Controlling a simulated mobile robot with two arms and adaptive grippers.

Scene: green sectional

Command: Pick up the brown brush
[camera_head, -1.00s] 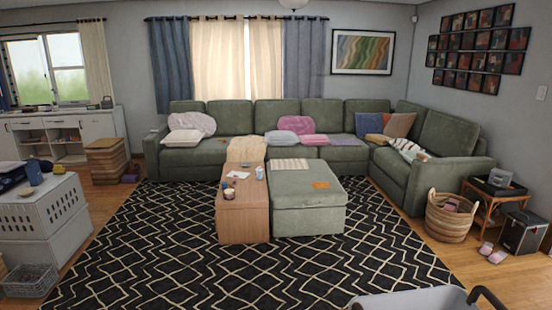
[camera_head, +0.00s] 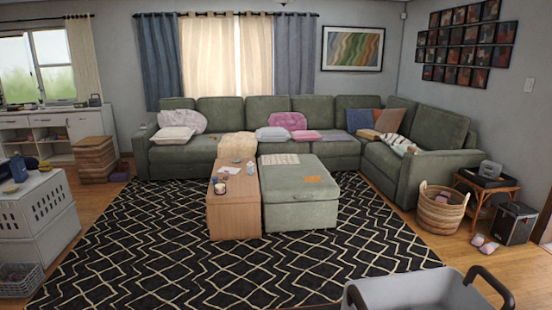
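I cannot make out a brown brush for certain. Several small objects, too small to identify, lie on the wooden bench (camera_head: 234,213) in the middle of the rug. A white cup or can (camera_head: 250,169) is among them. A flat orange-brown item (camera_head: 313,181) lies on the green ottoman (camera_head: 300,209) beside the bench; I cannot tell what it is. Neither of my grippers shows in the head view.
A grey bin with dark handles (camera_head: 420,290) stands at the bottom right. White crates (camera_head: 38,216) are at the left. A wicker basket (camera_head: 441,212) and a side table (camera_head: 486,183) stand at the right. The patterned rug (camera_head: 240,275) is clear in front of the bench.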

